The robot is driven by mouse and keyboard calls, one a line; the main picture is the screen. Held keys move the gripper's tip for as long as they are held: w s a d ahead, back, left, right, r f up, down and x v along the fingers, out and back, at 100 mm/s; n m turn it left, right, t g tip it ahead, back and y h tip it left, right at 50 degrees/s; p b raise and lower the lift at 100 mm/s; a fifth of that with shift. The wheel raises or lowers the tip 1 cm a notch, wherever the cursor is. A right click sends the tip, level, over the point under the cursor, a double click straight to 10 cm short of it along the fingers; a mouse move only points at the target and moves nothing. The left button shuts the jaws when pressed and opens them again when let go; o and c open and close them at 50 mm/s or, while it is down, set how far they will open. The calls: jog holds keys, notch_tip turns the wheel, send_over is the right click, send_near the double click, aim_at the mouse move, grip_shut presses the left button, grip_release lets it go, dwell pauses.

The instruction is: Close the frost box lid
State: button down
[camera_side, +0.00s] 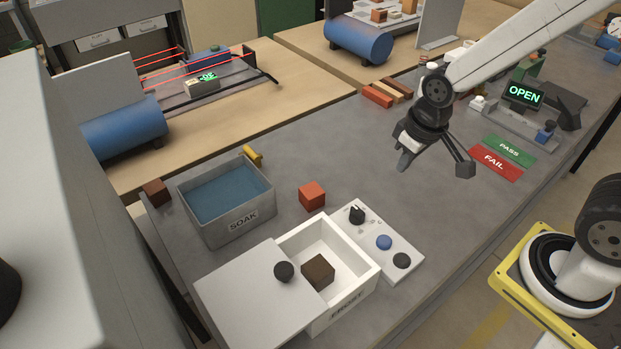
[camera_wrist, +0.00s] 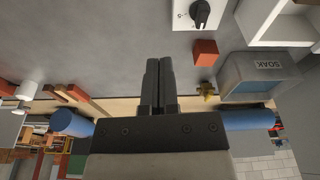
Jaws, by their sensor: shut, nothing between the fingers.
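The white frost box (camera_side: 368,283) stands at the front of the grey table, and its corner shows in the wrist view (camera_wrist: 268,22). Its flat white lid (camera_side: 245,300) is slid to the left, leaving the right part of the box open. A round black knob (camera_side: 284,271) sits near the lid's right edge. A dark brown brick (camera_side: 318,271) is inside the box, in the open part. My gripper (camera_side: 403,163) is shut and empty above the table, behind and to the right of the box, well apart from it. Its fingers are together in the wrist view (camera_wrist: 158,62).
A control panel (camera_side: 375,240) with a dial and buttons adjoins the box's right side. The SOAK tank (camera_side: 240,222) with blue liquid stands behind, left. An orange-red brick (camera_side: 312,196) lies between them. PASS (camera_side: 510,150) and FAIL (camera_side: 495,164) pads lie right. The middle table is clear.

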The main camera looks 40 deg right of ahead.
aim_at(274, 281)
jog(key=w+a+r+n+g, duration=0.1)
jog(key=w+a+r+n, duration=0.2)
jog(key=a, duration=0.6)
jog(key=w+a+r+n+g, duration=0.1)
jog(key=w+a+n+g, duration=0.15)
jog(key=w+a, duration=0.4)
jog(key=s+a+r+n+h, duration=0.1)
jog(key=s+a+n, duration=0.2)
jog(key=a, duration=0.8)
jog(key=s+a+r+n+h, duration=0.1)
jog(key=s+a+n+h, duration=0.1)
jog(key=a, duration=0.9)
jog(key=shift+s+a+r+n, duration=0.35)
jog(key=shift+s+n, duration=0.2)
jog(key=shift+s, duration=0.3)
